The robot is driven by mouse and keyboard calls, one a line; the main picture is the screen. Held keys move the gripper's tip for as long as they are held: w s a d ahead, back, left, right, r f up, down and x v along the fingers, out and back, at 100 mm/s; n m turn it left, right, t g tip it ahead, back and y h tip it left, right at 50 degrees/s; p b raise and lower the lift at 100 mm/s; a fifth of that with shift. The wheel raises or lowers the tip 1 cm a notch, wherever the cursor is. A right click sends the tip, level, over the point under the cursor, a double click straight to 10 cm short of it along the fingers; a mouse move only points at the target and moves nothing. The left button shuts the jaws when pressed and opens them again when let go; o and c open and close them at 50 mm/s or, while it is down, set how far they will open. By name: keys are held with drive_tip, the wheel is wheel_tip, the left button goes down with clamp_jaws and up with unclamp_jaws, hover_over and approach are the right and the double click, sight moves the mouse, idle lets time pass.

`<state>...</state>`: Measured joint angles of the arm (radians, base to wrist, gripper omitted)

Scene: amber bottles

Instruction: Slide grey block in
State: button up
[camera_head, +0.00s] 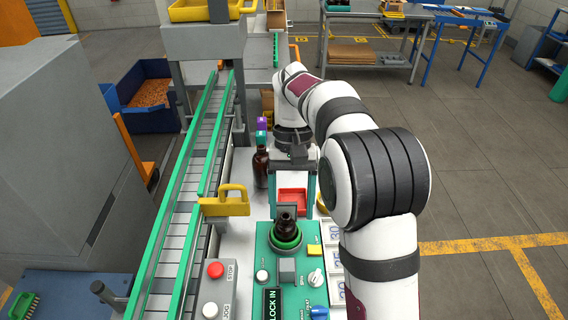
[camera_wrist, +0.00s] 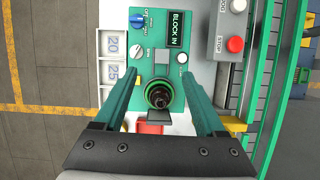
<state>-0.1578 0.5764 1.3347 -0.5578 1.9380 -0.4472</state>
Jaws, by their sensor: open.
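The grey block (camera_head: 287,270) sits on the green control panel (camera_head: 262,240), between a white button and a white knob. It also shows in the wrist view (camera_wrist: 160,62), beyond the bottle. A dark amber bottle (camera_head: 286,222) stands in a green ring (camera_head: 286,243) on the panel, on the side of the block nearer my gripper. My gripper (camera_head: 291,186) is open and empty above the far end of the panel. In the wrist view its two green fingers (camera_wrist: 163,98) are wide apart, with the bottle and ring appearing between them. The panel display (camera_head: 272,302) reads BLOCK IN.
Another amber bottle (camera_head: 261,167) stands left of my gripper. A red tray (camera_head: 292,198) lies below it. A yellow handle-shaped part (camera_head: 226,203) stands beside the conveyor (camera_head: 190,180). A red STOP button (camera_head: 215,270) is at the front left. Numbered white tiles (camera_wrist: 112,58) line the panel's side.

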sight(287, 264)
drive_tip(key=x, duration=0.5)
drive_tip(key=w+x, duration=0.1)
drive_tip(key=x, duration=0.5)
drive_tip(key=w+x, duration=0.1)
drive_tip(key=x, duration=0.5)
drive_tip(key=shift+a+f, duration=0.3)
clamp_jaws()
